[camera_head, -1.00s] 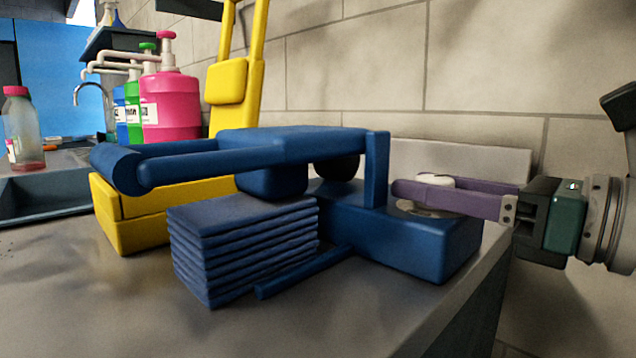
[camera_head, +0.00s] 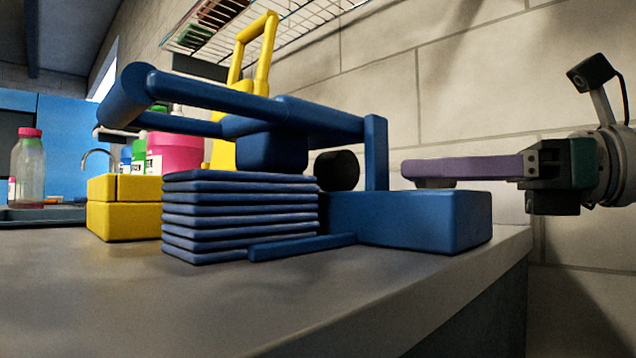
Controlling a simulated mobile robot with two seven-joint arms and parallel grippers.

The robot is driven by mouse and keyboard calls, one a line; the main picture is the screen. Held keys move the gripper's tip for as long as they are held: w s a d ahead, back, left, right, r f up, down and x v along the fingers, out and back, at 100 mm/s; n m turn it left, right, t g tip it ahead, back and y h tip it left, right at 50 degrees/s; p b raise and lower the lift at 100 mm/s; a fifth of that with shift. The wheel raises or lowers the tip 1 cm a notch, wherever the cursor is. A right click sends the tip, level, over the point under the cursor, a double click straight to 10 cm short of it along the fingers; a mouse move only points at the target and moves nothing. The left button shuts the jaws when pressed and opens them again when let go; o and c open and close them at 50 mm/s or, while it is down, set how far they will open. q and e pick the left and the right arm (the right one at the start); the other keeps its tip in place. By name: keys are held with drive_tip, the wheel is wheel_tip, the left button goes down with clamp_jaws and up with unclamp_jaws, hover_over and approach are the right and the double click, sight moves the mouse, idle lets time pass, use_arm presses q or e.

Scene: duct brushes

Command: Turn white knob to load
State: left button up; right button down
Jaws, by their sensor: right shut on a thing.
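The blue duct-brush machine (camera_head: 425,220) stands on the counter, with a blue arm raised over a low box-shaped base at its right end. My right gripper (camera_head: 415,170) comes in from the right, level, its purple fingers just above that base. The fingers are shut on the white knob (camera_head: 435,183), of which only a small greyish part shows beneath them. The rest of the knob is hidden, so its setting cannot be read. My left gripper is not in view.
A blue ribbed stack (camera_head: 240,218) and a blue bar (camera_head: 300,246) lie in front of the machine. Yellow blocks (camera_head: 125,220), a pink bottle (camera_head: 175,152) and a clear bottle (camera_head: 28,170) stand left. The front counter is clear; its right edge drops off.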

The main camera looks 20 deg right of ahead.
drive_tip(key=shift+f, duration=0.15)
drive_tip(key=shift+c, duration=1.9)
unclamp_jaws()
wheel_tip(320, 180, up, 20)
drive_tip(key=p, duration=0.8)
drive_tip(key=shift+a, duration=0.1)
